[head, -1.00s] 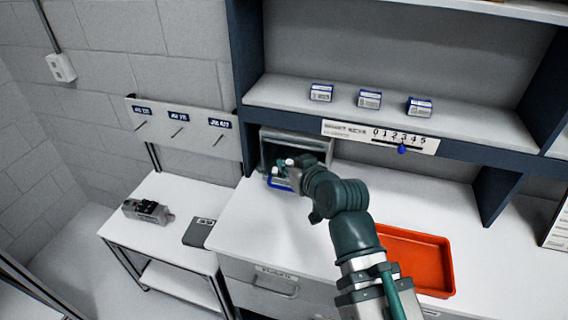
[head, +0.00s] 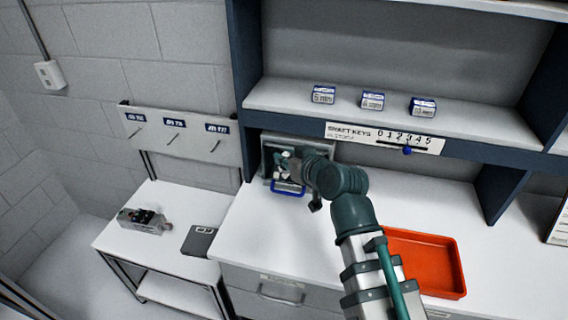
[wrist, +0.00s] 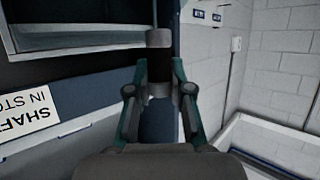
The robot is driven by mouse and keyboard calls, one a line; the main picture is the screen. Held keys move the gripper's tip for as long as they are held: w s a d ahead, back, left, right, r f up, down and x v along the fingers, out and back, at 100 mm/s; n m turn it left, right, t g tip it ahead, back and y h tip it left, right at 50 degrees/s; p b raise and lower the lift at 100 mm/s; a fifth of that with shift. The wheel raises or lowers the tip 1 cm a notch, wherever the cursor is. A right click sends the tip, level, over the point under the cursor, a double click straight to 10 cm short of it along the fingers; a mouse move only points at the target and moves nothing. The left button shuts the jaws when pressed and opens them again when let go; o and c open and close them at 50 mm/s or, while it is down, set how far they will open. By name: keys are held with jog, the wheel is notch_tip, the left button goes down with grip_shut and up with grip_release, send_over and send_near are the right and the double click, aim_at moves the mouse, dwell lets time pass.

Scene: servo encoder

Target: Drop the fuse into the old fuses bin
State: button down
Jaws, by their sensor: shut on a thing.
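My gripper (head: 286,164) is at the front of an open grey box (head: 268,143) at the back of the white counter. In the wrist view my gripper (wrist: 159,82) is shut on a short upright cylinder with a grey end and a dark body, which looks like the fuse (wrist: 158,40). In the head view the fuse is too small to make out. No label reading old fuses is legible, so I cannot tell which container is that bin. A blue-rimmed piece (head: 288,188) shows just below my gripper, at the box's front.
An orange tray (head: 462,290) lies on the counter at right, beside my arm. A low side table (head: 165,262) holds a grey device (head: 143,222) and a dark flat plate (head: 199,240). The shelf (head: 290,98) above carries small boxes. The shelf's lower edge is close above my gripper.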

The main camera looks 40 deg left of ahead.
jog(key=shift+w+a+f+b, duration=0.25)
jog(key=shift+w+a, duration=0.05)
jog(key=shift+w, duration=0.45)
jog(key=shift+w+a+f+b, duration=0.25)
jog(key=shift+w+a+f, duration=0.1)
jog(key=shift+w, duration=0.4)
jog(key=shift+w+a+f+b, duration=0.2)
jog(key=shift+w+a+b, duration=0.1)
jog(key=shift+w, duration=0.45)
jog(key=c, duration=1)
grip_release()
jog(key=shift+d, duration=0.1)
jog(key=v, duration=1.2)
